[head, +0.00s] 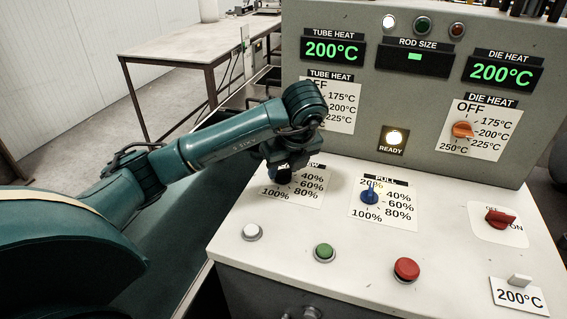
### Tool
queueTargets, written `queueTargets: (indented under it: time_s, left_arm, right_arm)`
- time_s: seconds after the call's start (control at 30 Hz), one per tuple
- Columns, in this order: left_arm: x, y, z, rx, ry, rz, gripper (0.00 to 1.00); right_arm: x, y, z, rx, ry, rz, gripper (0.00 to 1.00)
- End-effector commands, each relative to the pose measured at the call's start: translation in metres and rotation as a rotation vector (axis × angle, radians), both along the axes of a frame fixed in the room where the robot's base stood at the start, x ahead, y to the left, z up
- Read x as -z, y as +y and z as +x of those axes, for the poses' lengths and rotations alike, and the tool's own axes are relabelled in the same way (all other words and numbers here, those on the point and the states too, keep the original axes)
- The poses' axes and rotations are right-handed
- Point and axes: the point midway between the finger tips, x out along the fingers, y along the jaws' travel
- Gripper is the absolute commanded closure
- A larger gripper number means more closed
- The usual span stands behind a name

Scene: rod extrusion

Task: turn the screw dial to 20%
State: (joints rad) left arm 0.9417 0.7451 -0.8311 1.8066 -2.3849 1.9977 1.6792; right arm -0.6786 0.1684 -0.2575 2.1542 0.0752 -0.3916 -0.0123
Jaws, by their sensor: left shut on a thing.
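The screw dial's printed scale (303,186) lies on the sloped white panel, with 40%, 60%, 80% and 100% showing. Its knob, its 20% mark and most of its title are hidden behind my left gripper (285,174). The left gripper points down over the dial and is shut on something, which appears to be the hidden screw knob. I cannot see which way that knob points. My right gripper is not in view.
A blue pull knob (370,196) stands to the right of the screw dial. White (251,231), green (324,252) and red (406,268) buttons line the front. A red switch (500,218) is at the right. The upright panel (350,60) rises close behind my left arm.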

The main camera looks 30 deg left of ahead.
Motion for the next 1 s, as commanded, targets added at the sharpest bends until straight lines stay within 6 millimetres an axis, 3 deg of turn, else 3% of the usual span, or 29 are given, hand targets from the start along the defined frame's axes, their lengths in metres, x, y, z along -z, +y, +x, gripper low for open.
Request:
queueTargets:
  time_s: [0.33, 0.7, 1.0]
  left_arm:
    - [-0.006, -0.001, 0.002, -0.328, 0.001, 0.001, 0.85]
    - [-0.004, -0.001, 0.004, -0.627, 0.001, 0.000, 0.85]
    - [-0.002, -0.001, 0.005, -0.764, -0.001, -0.002, 0.85]
  right_arm:
    - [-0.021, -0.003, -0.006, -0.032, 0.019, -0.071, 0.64]
    - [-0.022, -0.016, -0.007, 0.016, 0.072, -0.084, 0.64]
    - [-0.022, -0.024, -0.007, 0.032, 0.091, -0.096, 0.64]
